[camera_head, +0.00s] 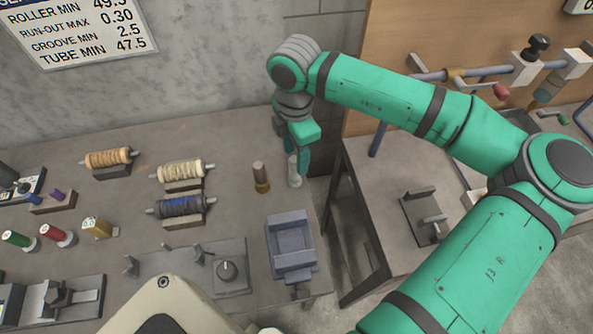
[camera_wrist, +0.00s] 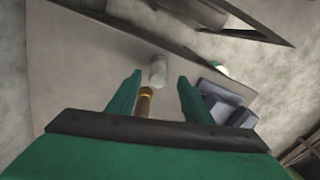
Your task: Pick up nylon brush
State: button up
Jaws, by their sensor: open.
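Two small upright brushes stand on the grey workbench: a white, pale one (camera_head: 294,171) and a brown one with a brass-coloured base (camera_head: 261,177) to its left. The white one looks most like the nylon brush, though no label shows. My gripper (camera_head: 292,152) is open above and around the top of the white one, with one finger partly in front of it. In the wrist view my gripper (camera_wrist: 160,84) has the white brush (camera_wrist: 158,72) between and beyond its fingertips. The brass-based brush (camera_wrist: 145,101) shows beside the left finger. I cannot tell whether the fingers touch anything.
A grey-blue vise-like block (camera_head: 291,246) stands in front of the brushes. Several wound rollers, such as the cream one (camera_head: 180,172), lie on stands to the left. A concrete wall (camera_head: 200,60) is behind. The bench's right edge is close to the white brush.

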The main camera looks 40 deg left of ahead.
aim_at(294, 169)
notch_tip(294, 169, down, 2)
jog(key=shift+w, duration=0.15)
jog(key=f, duration=0.4)
jog(key=shift+s+a, duration=0.2)
jog(key=shift+a, duration=0.05)
jog(key=shift+d+f, duration=0.1)
jog(key=shift+f, duration=0.35)
jog(key=c, duration=1.1)
